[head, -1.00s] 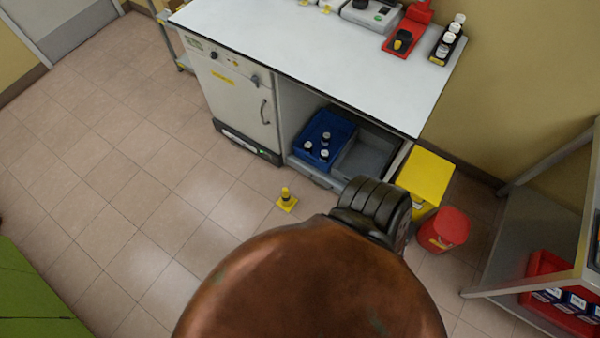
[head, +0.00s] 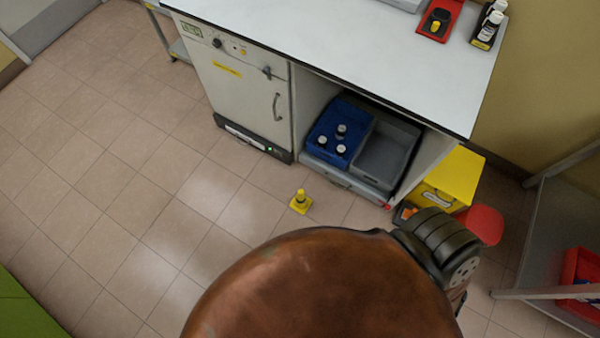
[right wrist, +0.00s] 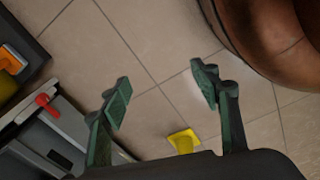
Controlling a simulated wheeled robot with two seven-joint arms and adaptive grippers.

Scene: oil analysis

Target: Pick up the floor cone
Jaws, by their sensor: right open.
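The floor cone (head: 301,201) is small and yellow with a dark band. It stands upright on the tiled floor in front of the bench in the head view. In the right wrist view the yellow cone (right wrist: 184,140) shows at the bottom, partly hidden by my gripper's dark body. My right gripper (right wrist: 162,88) is open and empty, its two green-grey fingers spread apart, with the cone between them low in that picture and bare floor past the tips. In the head view the right gripper is hidden. My left gripper is in neither current view.
A white-topped bench (head: 340,50) stands behind the cone, with a blue crate (head: 318,140) and a grey crate (head: 388,158) underneath. A yellow bin (head: 458,180) and red bin (head: 486,222) stand at its right. Floor left of the cone is clear.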

